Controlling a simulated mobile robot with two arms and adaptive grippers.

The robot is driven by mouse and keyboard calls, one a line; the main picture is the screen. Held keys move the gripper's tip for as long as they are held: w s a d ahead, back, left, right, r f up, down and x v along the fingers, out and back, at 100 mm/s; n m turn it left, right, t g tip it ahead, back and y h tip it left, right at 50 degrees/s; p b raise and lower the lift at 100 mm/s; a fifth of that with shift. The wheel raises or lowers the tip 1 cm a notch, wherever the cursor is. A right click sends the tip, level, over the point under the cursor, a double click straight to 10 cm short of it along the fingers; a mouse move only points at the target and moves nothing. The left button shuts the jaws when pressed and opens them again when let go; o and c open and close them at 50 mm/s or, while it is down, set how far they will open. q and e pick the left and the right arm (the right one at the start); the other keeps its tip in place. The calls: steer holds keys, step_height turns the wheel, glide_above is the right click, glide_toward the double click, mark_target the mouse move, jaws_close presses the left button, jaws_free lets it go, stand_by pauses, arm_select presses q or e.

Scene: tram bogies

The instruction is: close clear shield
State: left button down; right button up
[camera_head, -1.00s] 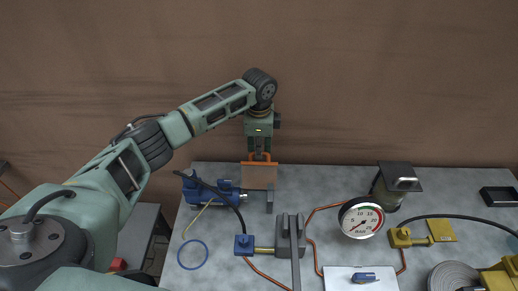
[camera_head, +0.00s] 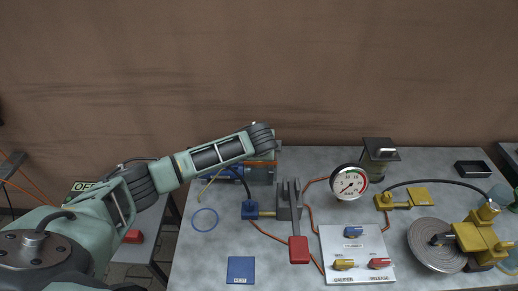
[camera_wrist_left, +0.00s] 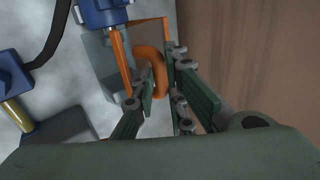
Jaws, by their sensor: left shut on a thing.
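The clear shield has an orange edge that shows in the head view (camera_head: 263,163), just below my left wrist at the back left of the grey table. Its orange loop handle (camera_wrist_left: 152,62) shows in the left wrist view, beside an orange bar. My left gripper (camera_wrist_left: 158,75) is shut on this handle, with one finger on each side. In the head view my own arm hides the gripper. The clear panel is hard to make out, so its exact tilt cannot be told. My right gripper is in neither view.
A blue fitting (camera_head: 225,173) stands beside the shield. A grey clamp block (camera_head: 289,205) with a red-ended lever (camera_head: 298,250) is in front. A pressure gauge (camera_head: 348,182), a lantern-like lamp (camera_head: 380,155) and a white switch panel (camera_head: 355,255) are to the right.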

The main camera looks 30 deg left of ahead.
mark_target(260, 166)
arm_select(q)
steer(key=shift+s+d+f+t+p, duration=0.1)
steer(key=shift+s+d+f+p, duration=0.1)
steer(key=shift+s+p, duration=0.15)
steer(key=shift+s+d+f+t+p, duration=0.1)
steer(key=shift+s+d+f+p, duration=0.15)
steer(key=shift+s, duration=0.25)
steer(key=shift+s+d+f+t+p, duration=0.1)
steer(key=shift+s+d+f+p, duration=0.1)
steer(key=shift+s+p, duration=0.15)
steer(key=shift+s+d+f, duration=0.1)
steer(key=shift+s+f, duration=0.05)
steer(key=shift+s, duration=0.1)
steer(key=shift+s+d+f, duration=0.1)
steer(key=shift+s+f, duration=0.05)
steer(key=shift+s, duration=0.05)
steer(key=shift+f, duration=0.15)
steer(key=shift+s+d+f, duration=0.15)
steer(key=shift+s+f, duration=0.25)
steer(key=c, duration=1.9)
jaws_free()
steer(key=shift+c, duration=0.2)
steer(key=shift+o, duration=0.7)
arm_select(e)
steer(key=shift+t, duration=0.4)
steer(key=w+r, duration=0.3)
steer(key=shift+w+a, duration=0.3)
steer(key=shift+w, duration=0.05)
